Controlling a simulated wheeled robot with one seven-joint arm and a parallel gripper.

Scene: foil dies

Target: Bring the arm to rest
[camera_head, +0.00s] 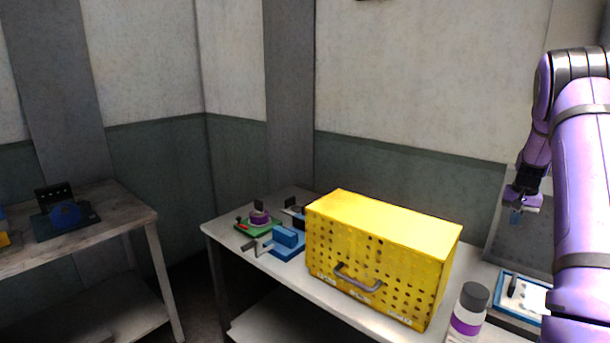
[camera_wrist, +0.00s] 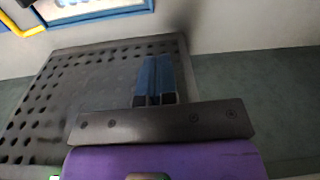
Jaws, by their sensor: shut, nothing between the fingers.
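My purple arm (camera_head: 585,180) rises at the right of the head view and bends down to my gripper (camera_head: 515,216). The gripper hangs in the air above the right part of the table, in front of a dark perforated panel. In the wrist view my gripper (camera_wrist: 154,68) shows its two blue fingers together, with nothing between them. The gripper touches nothing that I can see.
A yellow perforated box (camera_head: 380,225) stands on the white table (camera_head: 222,232). Blue and green fixtures (camera_head: 285,238) lie left of it. A bottle (camera_head: 468,312) and a blue-framed tray (camera_head: 507,276) are at the right. A second table (camera_head: 125,212) stands left, across a gap.

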